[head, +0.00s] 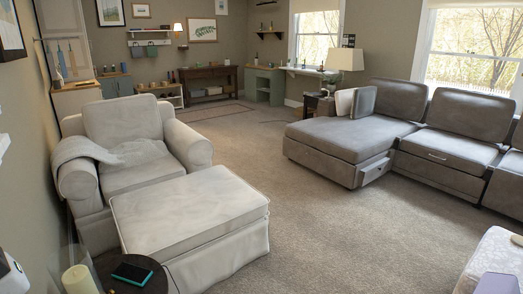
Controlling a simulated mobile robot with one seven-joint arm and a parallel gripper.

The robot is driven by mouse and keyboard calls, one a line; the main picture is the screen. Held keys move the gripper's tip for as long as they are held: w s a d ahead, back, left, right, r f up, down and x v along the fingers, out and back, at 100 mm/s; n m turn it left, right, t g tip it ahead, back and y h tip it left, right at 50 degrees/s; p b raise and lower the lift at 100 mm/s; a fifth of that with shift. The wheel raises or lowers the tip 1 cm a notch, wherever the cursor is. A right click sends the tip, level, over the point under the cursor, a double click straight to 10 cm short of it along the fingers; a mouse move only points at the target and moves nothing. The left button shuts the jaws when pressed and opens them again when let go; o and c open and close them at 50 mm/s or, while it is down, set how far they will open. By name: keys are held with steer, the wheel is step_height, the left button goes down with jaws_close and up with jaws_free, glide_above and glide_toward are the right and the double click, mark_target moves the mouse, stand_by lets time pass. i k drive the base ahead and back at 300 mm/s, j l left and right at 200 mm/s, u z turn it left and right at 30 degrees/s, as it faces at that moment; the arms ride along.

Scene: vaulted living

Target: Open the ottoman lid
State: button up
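The ottoman (186,212) stands in the left foreground in the head view, directly in front of a pale armchair (122,122). It is light grey-beige, with a flat, padded rectangular lid (175,206) and a fabric-covered base (226,255). The lid lies level and shut on the base, with a seam running around its edge. Nothing lies on the lid. Its lower left corner is partly hidden behind a small round dark table. My gripper is not in view.
The dark round table (150,285) holds a teal-edged dark item (132,273); a cream candle (79,280) is beside it. A grey sectional sofa (345,140) stands right. A pale upholstered piece (497,255) is at lower right. Carpet (330,230) between is clear.

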mark_target(165, 221)
steer(key=i+z, duration=0.1)
steer(key=i, duration=0.55)
steer(key=i+j, duration=0.15)
steer(key=i, duration=0.45)
steer(key=i+z, duration=0.25)
steer(key=i, duration=0.3)
steer(key=i+z, duration=0.25)
steer(key=i, duration=0.3)
steer(key=i+l+u, duration=0.2)
steer(key=i, duration=0.25)
steer(key=i+l+u, duration=0.2)
steer(key=i+l, duration=0.15)
steer(key=i+l+u, duration=0.25)
steer(key=u, duration=0.2)
steer(key=i+l+u, duration=0.25)
steer(key=u, duration=0.2)
steer(key=i+l+u, duration=0.15)
steer(key=l+u, duration=0.3)
steer(key=i+l+u, duration=0.1)
steer(key=l+u, duration=0.55)
steer(key=l, duration=0.35)
